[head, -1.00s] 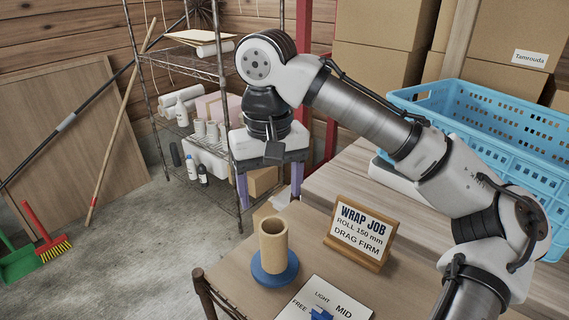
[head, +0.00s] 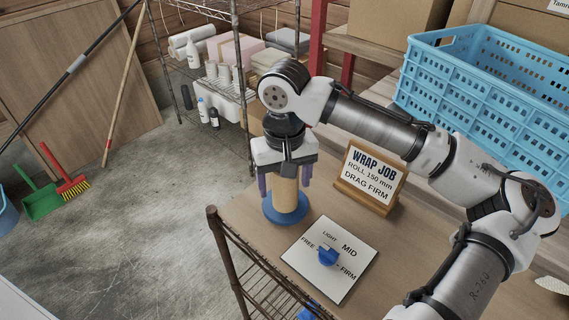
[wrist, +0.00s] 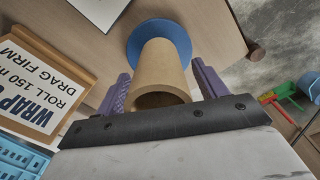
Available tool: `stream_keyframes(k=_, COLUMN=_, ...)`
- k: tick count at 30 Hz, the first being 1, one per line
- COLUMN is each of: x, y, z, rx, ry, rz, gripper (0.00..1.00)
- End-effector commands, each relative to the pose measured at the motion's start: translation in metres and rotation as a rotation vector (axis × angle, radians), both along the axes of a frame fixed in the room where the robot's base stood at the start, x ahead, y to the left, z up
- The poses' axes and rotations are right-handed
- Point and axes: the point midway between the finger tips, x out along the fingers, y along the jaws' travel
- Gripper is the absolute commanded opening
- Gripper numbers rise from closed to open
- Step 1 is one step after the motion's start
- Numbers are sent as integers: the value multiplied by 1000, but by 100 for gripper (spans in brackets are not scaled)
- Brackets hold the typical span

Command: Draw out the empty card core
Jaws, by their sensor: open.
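The card core (head: 286,194) is a plain tan tube standing upright on a round blue base (head: 284,213) on the wooden table. My gripper (head: 284,186) points down over it, with its two purple fingers apart, one on each side of the core's upper part. In the wrist view the core (wrist: 158,80) shows its hollow, open end toward the camera, with the blue base (wrist: 150,30) beyond it. The gripper (wrist: 158,88) is open around the core; I cannot tell whether either finger touches it.
A wooden stand with a "WRAP JOB, ROLL 150 mm, DRAG FIRM" card (head: 372,172) is right of the core. A white dial plate (head: 335,275) with a blue knob (head: 327,256) lies in front. A blue crate (head: 490,95) stands behind right. The table's left edge is close.

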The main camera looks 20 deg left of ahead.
Motion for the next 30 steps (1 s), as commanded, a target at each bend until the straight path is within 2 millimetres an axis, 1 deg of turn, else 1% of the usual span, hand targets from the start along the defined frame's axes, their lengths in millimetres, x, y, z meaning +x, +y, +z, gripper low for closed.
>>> stream_keyframes(k=3, x=0, y=0, z=-5, rx=-1, ry=1, rz=1, gripper=71)
stream_keyframes(k=10, x=0, y=0, z=-5, rx=0, ry=0, rz=1, gripper=71)
stream_keyframes(k=11, x=0, y=0, z=-5, rx=0, ry=0, rz=1, gripper=70)
stream_keyframes(k=21, x=0, y=0, z=-5, rx=0, ry=0, rz=0, gripper=25)
stream_keyframes(k=22, x=0, y=0, z=-5, rx=0, ry=0, rz=0, gripper=22)
stream_keyframes(k=23, x=0, y=0, z=-5, rx=0, ry=0, rz=0, gripper=41)
stream_keyframes(k=30, x=0, y=0, z=-5, rx=0, ry=0, rz=0, gripper=9)
